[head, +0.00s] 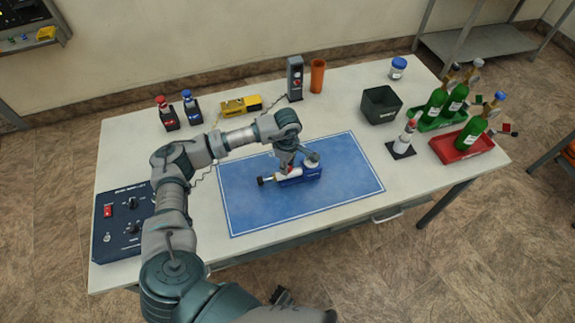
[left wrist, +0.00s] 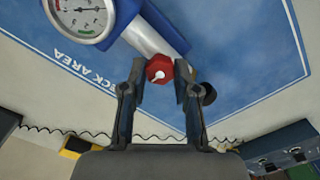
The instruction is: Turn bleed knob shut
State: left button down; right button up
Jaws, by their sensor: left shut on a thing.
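The red six-sided bleed knob (left wrist: 159,70) has a white pointer mark on its face. It sits on the blue regulator body (left wrist: 166,28), which lies on the blue mat and also shows in the head view (head: 296,176). The round pressure gauge (left wrist: 84,10) is at the upper left of the left wrist view and is partly cut off. My left gripper (left wrist: 160,78) reaches down over the regulator, with its two fingers on either side of the knob and shut on it. In the head view my left gripper (head: 288,163) hides the knob.
Bare blue mat (head: 345,185) lies right of the regulator. A yellow tool (head: 240,105), grey device (head: 295,78) and orange cup (head: 318,76) stand behind. A black bin (head: 381,105) and green bottles (head: 436,104) are at right.

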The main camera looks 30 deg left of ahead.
pick_arm(q)
jog(key=c, duration=0.9)
grip_release()
jog(key=shift+o, duration=0.2)
jog(key=shift+a, duration=0.1)
notch_tip(320, 180, up, 12)
jog(key=shift+f, duration=0.2)
